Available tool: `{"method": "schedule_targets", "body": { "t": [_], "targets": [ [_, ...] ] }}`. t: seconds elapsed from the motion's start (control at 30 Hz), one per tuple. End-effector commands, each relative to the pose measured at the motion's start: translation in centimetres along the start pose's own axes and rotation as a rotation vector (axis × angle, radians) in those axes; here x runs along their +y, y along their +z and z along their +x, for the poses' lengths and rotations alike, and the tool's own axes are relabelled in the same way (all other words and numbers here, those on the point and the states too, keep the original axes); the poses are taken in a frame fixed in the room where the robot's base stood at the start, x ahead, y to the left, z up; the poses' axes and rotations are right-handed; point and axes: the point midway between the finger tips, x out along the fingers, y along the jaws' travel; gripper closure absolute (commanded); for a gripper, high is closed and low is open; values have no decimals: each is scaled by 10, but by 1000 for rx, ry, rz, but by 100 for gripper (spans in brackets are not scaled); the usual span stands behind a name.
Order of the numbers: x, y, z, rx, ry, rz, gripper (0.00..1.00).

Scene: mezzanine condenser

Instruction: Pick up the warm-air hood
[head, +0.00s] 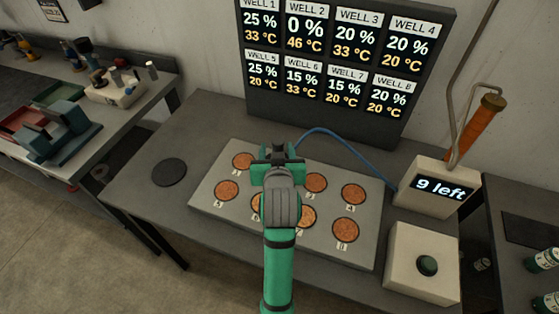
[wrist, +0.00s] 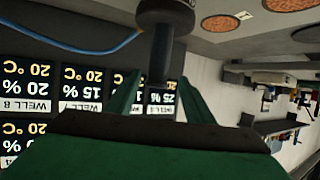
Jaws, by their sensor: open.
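The warm-air hood (wrist: 165,14) shows in the wrist view as a dark round body with a dark upright stem. The blue hose (head: 345,142) runs toward it in the head view, where my gripper mostly hides it. It appears to stand over the back row of the well plate (head: 365,252), around well 2. My gripper (head: 277,158) is open above that row. In the wrist view the stem lies between the two green fingers of my gripper (wrist: 158,90), with a gap visible at the sides. I cannot tell whether a finger touches it.
The dark display board (head: 330,70) stands behind the plate; well 2 reads 0 % and 46 °C. A box (head: 435,188) reading "9 left" and a button box (head: 424,265) stand at right. A black disc (head: 169,172) lies at left, with bare bench around it.

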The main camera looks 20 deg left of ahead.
Motion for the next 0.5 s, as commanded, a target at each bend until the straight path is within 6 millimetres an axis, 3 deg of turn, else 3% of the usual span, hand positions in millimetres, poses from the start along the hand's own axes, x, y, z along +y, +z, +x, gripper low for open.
{"method": "schedule_targets", "body": {
  "t": [0.5],
  "targets": [
    [4,5,53,-2,0,0,52]
  ]
}}
